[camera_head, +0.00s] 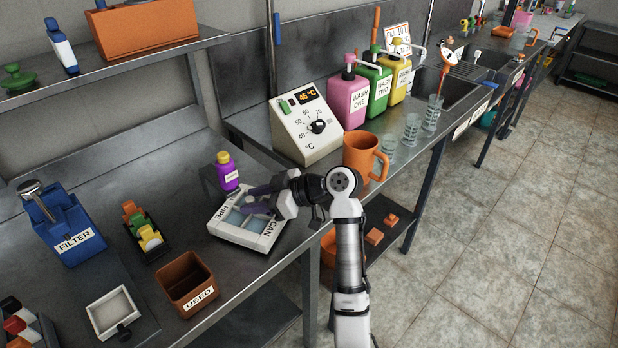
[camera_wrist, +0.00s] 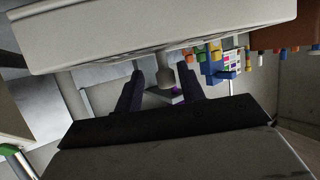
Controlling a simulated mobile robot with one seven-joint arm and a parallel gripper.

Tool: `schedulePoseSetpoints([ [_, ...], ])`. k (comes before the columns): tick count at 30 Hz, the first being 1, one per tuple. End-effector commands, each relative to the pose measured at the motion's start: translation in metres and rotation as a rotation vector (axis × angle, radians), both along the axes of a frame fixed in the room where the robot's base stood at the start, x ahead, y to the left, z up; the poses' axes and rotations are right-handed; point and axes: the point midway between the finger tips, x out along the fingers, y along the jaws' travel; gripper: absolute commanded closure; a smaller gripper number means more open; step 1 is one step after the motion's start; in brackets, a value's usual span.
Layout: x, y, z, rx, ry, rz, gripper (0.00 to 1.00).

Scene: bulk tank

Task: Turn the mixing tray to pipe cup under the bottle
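The mixing tray (camera_head: 247,243) is a pale tray with bluish wells on the steel bench, marked PIPE on its left side and CAN on its right. The purple bottle (camera_head: 228,174) with a yellow cap stands upright just behind its back left edge. My gripper (camera_head: 254,199) reaches in from the right, its purple fingers low over the tray. In the wrist view my gripper (camera_wrist: 160,72) has its fingers apart, with a pale post (camera_wrist: 167,75) between them; I cannot tell whether they touch it. A pale body (camera_wrist: 150,35), probably the tray, fills the top of that view.
An orange mug (camera_head: 359,158) and the temperature box (camera_head: 306,130) stand right of the tray. The brown USED box (camera_head: 188,283), a rack of coloured pieces (camera_head: 145,234) and the blue FILTER box (camera_head: 66,232) stand left. A shelf (camera_head: 100,64) overhangs the back left.

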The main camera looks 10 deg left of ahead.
Motion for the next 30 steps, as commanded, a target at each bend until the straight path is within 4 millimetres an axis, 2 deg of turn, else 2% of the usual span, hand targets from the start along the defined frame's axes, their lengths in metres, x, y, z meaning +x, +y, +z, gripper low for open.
schedulePoseSetpoints([
  [3,0.0,-0.024,0.005,0.0,-0.005,-0.006,0.61],
  [15,-0.003,-0.093,0.035,-0.001,-0.002,-0.008,0.61],
  [21,-0.004,-0.111,0.043,-0.001,0.0,-0.006,0.61],
  [30,-0.005,-0.115,0.045,-0.001,0.001,-0.006,0.61],
])
